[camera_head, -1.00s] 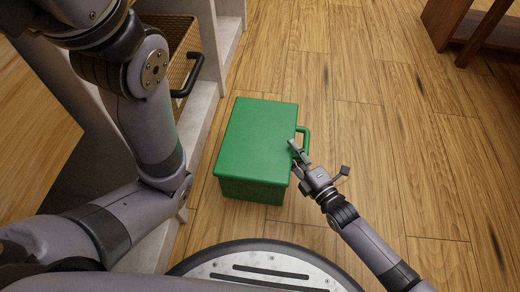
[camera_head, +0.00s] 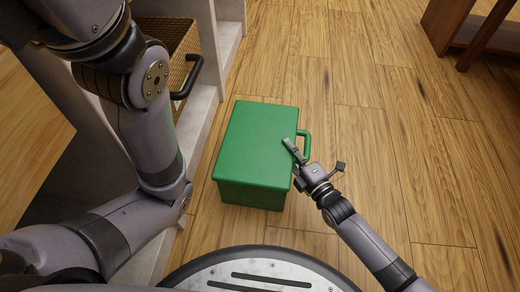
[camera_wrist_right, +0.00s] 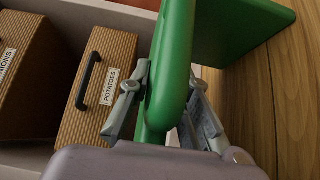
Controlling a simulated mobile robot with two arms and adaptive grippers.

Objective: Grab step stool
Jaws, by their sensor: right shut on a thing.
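The green step stool (camera_head: 258,140) stands on the wooden floor just ahead of my base, box-shaped with a flat top and a loop handle (camera_head: 307,143) on its right side. My right gripper (camera_head: 293,150) reaches in from the lower right at that side. In the right wrist view, its two fingers (camera_wrist_right: 165,95) lie on either side of a green bar of the stool (camera_wrist_right: 176,60) and are shut on it. The bar hides part of the grip.
A pale shelf unit (camera_head: 205,100) stands close on the left, with a woven basket (camera_head: 165,45) inside; the wrist view shows a basket labelled POTATOES (camera_wrist_right: 105,75). Dark wooden furniture (camera_head: 460,30) is at the upper right. The floor (camera_head: 400,130) to the right is clear.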

